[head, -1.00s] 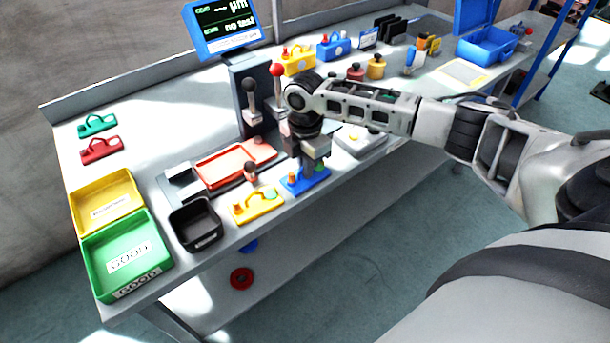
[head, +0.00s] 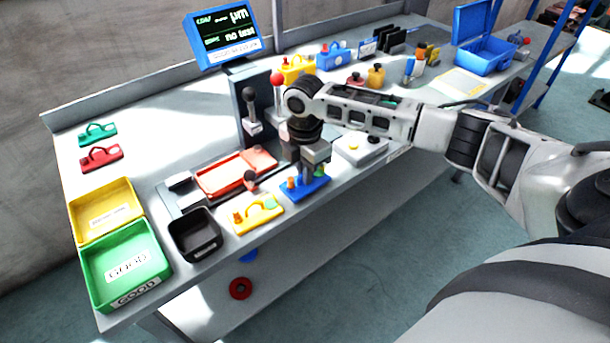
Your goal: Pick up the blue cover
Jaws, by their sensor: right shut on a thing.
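The blue cover (head: 307,188) is a flat blue plate with an orange knob and a green spot, at the front edge of the bench. My right gripper (head: 309,172) points down over it with its jaws shut on it, hiding its middle. I cannot tell whether the cover still touches the bench top. Another blue cover (head: 333,57) with a loop handle stands at the back of the bench. My left gripper is not in view.
A similar yellow cover (head: 258,214) lies close on the left, then a black tray (head: 195,235). A red plate (head: 236,174) and the lever stand (head: 250,105) are behind left. A grey box (head: 360,149) sits close on the right.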

